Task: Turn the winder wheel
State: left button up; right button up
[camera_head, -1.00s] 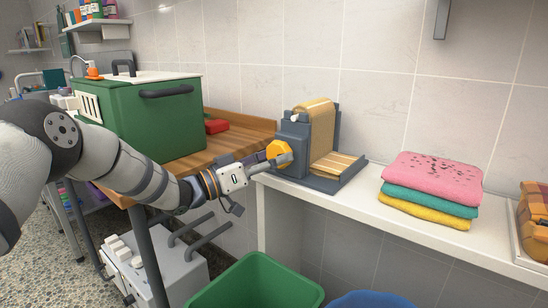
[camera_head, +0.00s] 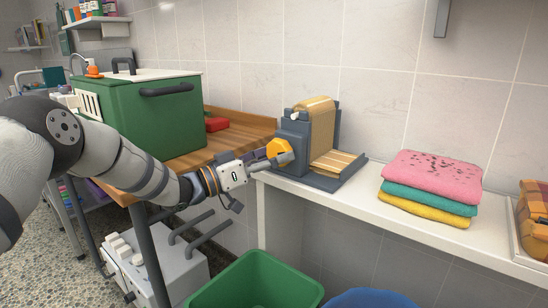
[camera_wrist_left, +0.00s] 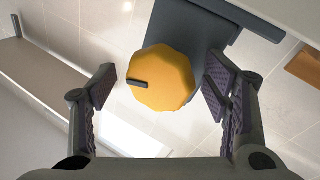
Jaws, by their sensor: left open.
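The winder wheel (camera_head: 282,148) is an orange, many-sided knob on the near left face of the grey winder (camera_head: 292,131), which holds a tan roll. My left gripper (camera_head: 270,161) reaches in from the left and is at the wheel, partly covering its lower part. In the left wrist view the wheel (camera_wrist_left: 163,78) shows face-on, with a dark mark on its left side. The fingers of my left gripper (camera_wrist_left: 158,88) stand open on either side of it, with a gap showing on the left and a smaller one on the right. My right gripper is out of view.
The winder stands on a white shelf (camera_head: 430,236) against the tiled wall. Folded pink, teal and yellow towels (camera_head: 432,182) lie to its right. A green box (camera_head: 150,125) stands on the wooden counter at left. A green bin (camera_head: 255,285) and a blue one (camera_head: 370,300) are below.

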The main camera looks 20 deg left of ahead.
pick_arm(q)
jog(key=v, duration=1.2)
jog(key=s+d+f+n+g+y+p, duration=0.2)
jog(key=s+d+f+n+g+y, duration=0.15)
jog(key=s+f, duration=0.75)
jog(key=s+d+f+n+g+y+p, duration=0.25)
jog(key=s+f+g+y, duration=0.35)
jog(key=f, duration=0.8)
jog(key=s+f+m+g+y+p, duration=0.1)
jog(key=s+g, duration=0.7)
jog(key=s, duration=2.7)
jog(key=shift+a+f+y+p, duration=0.35)
jog(key=shift+f+y+p, duration=0.4)
jog(key=shift+y+p, duration=0.35)
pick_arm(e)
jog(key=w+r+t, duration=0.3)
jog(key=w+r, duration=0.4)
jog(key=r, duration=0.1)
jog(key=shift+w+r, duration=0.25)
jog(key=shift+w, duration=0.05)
